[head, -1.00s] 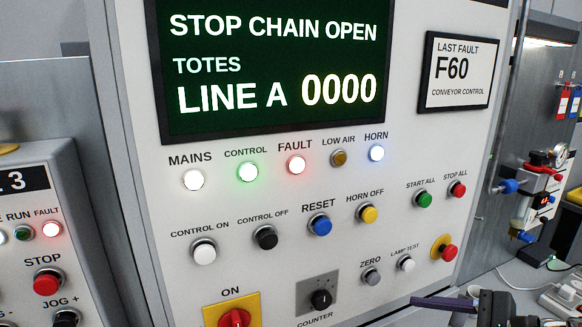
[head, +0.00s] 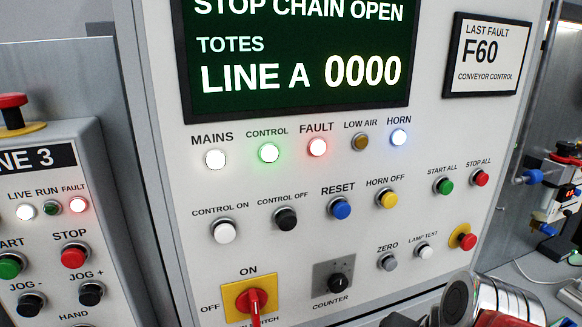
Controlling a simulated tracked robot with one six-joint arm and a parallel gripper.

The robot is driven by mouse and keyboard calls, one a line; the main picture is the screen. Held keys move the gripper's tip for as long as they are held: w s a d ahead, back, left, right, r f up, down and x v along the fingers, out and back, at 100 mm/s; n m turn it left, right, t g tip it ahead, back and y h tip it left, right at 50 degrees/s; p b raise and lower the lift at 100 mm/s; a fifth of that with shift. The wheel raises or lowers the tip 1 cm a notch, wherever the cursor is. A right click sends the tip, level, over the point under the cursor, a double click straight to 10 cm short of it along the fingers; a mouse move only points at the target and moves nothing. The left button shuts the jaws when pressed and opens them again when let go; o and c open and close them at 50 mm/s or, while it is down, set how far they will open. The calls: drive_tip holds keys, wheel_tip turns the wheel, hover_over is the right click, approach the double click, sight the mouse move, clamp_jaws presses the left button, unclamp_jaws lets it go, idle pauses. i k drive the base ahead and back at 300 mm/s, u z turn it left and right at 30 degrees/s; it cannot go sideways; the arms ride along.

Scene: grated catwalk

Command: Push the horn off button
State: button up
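The horn off button (head: 388,199) is a round yellow push button in the head view, right of centre on the light grey control panel (head: 300,240). Its HORN OFF label is just above it, and nothing covers it. The blue horn lamp (head: 398,138) above it is lit. A silver, rounded part with a dark round end shows at the bottom right edge, below the buttons; it looks like part of my arm. My gripper's fingers are not visible.
The blue reset button (head: 341,208) is close on the left; the green start all button (head: 444,186) and red stop all button (head: 480,178) are on the right. A red-and-yellow on/off switch (head: 252,299) sits lower left. A smaller control box (head: 60,215) stands at left.

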sight(388, 200)
drive_tip(key=u, duration=0.3)
drive_tip(key=k, duration=1.3)
drive_tip(key=z, duration=0.15)
